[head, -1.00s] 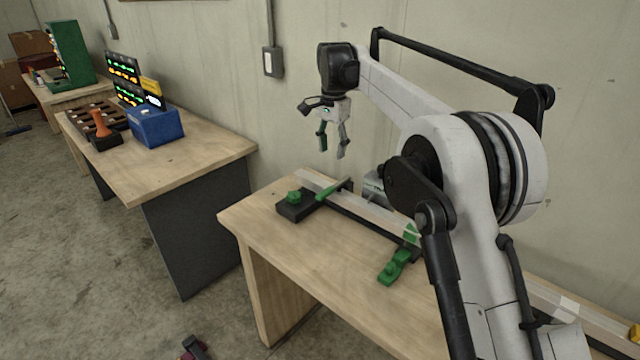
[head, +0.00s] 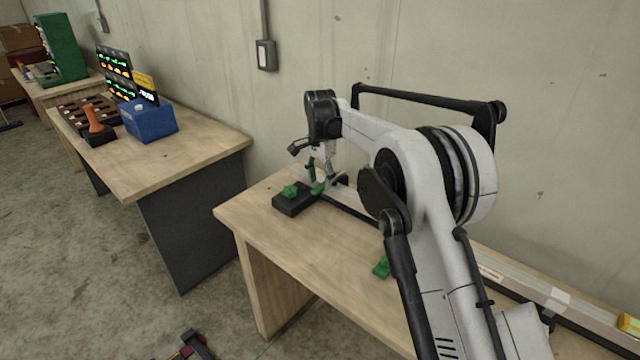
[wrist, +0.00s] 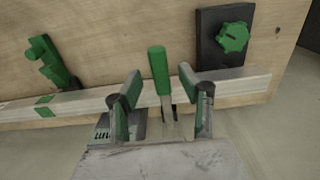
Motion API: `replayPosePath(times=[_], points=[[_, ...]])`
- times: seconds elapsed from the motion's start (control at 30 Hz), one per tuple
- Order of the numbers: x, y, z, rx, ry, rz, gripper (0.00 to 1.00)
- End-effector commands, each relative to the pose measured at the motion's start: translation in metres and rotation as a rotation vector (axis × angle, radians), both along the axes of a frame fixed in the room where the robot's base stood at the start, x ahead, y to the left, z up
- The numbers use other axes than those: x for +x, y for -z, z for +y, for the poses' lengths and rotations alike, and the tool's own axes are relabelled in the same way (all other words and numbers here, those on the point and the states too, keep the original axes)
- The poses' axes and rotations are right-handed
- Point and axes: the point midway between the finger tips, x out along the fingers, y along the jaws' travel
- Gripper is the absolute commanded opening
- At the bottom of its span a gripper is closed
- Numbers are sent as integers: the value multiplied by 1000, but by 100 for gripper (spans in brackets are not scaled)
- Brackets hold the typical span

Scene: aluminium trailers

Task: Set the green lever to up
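The green lever (wrist: 158,70) shows in the wrist view as a bar with a green handle, mounted at the aluminium rail and pointing away over the wooden table. My gripper (wrist: 160,76) is open, with one finger on each side of the lever and gaps between fingers and handle. In the head view my gripper (head: 319,178) is low over the back of the table, and the green lever (head: 318,188) is partly hidden by the fingers.
A green knob on a black block (wrist: 223,50) stands right of the lever. A green clamp-like part (wrist: 48,62) is at the left. The aluminium rail (wrist: 75,104) runs along the table. A blue box (head: 150,122) stands on another table.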

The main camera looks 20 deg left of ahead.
Motion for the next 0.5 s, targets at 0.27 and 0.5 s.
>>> replayPosePath(times=[0.27, 0.5], points=[[0, 19, 0, 0, 0, 0, 38], [0, 20, 0, 0, 0, 0, 38]])
